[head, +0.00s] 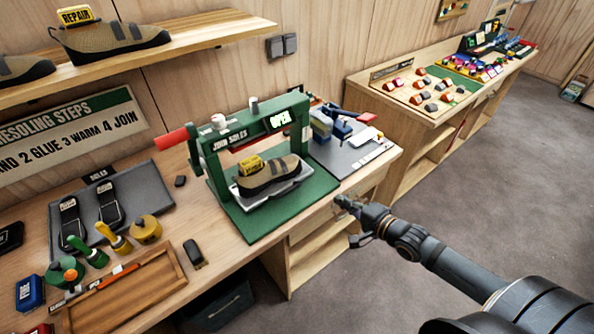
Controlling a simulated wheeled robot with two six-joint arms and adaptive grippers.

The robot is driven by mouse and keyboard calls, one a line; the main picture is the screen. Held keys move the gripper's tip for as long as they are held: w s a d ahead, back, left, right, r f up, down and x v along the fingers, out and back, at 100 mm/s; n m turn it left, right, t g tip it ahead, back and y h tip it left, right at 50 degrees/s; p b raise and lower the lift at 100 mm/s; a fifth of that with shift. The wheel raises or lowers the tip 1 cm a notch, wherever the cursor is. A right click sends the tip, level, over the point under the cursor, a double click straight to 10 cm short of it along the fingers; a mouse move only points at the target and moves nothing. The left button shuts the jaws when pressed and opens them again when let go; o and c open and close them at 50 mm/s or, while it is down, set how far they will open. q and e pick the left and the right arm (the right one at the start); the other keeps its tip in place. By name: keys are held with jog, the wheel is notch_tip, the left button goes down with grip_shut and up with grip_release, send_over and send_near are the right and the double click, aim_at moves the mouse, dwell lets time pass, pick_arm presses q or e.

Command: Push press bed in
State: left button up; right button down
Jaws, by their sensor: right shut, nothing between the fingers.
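The green press (214,165) labelled "JOIN SOLES" stands on the workbench, with a lit "OPEN" sign (280,119) on its frame and a red-handled lever (173,139) at its left. The grey press bed (291,184) sticks out at the front over the green base (248,227). A brown shoe with a yellow tag (268,176) sits on the bed. My right gripper (345,205) is shut and empty. It appears to the right of the bed, near the bench's front edge, apart from the bed. My left gripper is out of view.
A grey mat with soles (155,196), stamp-like tools (145,229) and a wooden tray (170,262) lie left of the press. A grey board with blue tools (340,160) is at its right. A second bench (385,118) stands farther right. Open floor lies in front.

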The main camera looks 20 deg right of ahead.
jog(key=b+x, duration=0.3)
jog(key=b, duration=0.1)
jog(key=b+x, duration=0.3)
jog(key=b, duration=0.1)
jog(key=shift+w+f, duration=0.1)
jog(key=shift+f, duration=0.4)
jog(key=b, duration=0.2)
send_near(301, 171)
jog(key=w+f, duration=0.1)
jog(key=w+a+f, duration=0.1)
jog(key=w+f, duration=0.1)
jog(key=shift+a, duration=0.1)
jog(key=shift+w+a, duration=0.15)
jog(key=shift+w, duration=0.15)
jog(key=w, duration=0.2)
jog(key=w+a, duration=0.1)
jog(key=w, duration=0.1)
jog(key=w+a, duration=0.1)
jog(key=w, duration=0.1)
jog(key=shift+p, duration=0.4)
jog(key=shift+r, duration=0.1)
